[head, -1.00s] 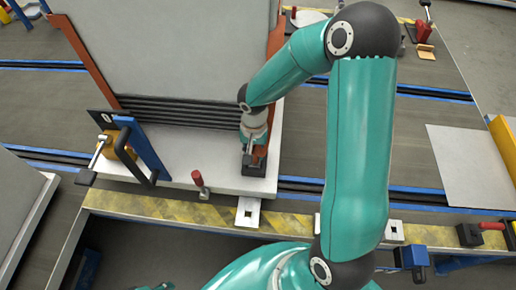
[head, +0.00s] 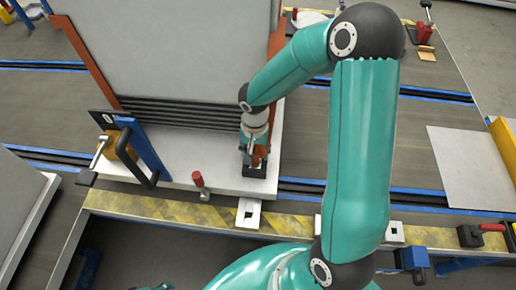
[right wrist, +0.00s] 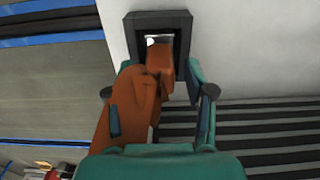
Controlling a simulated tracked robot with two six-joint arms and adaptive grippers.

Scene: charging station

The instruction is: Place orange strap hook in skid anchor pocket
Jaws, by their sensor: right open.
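The orange strap hook (right wrist: 158,62) sits between the fingers of my right gripper (right wrist: 158,100) in the right wrist view. Its far end reaches into the opening of the dark square skid anchor pocket (right wrist: 184,35). How deep it sits cannot be told. An orange strap part (right wrist: 122,112) lies beside it on the left. My right gripper is open, with a finger on each side. In the head view the gripper (head: 254,146) points down over the pocket (head: 255,171) at the skid's front right corner, and a bit of orange shows there.
The pale skid (head: 225,181) carries a large grey panel (head: 170,45) with orange edges. A red-handled clamp (head: 199,184) stands at its front edge. A blue and yellow fixture with a black handle (head: 142,155) stands at the left. A yellow-striped rail (head: 180,213) runs in front.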

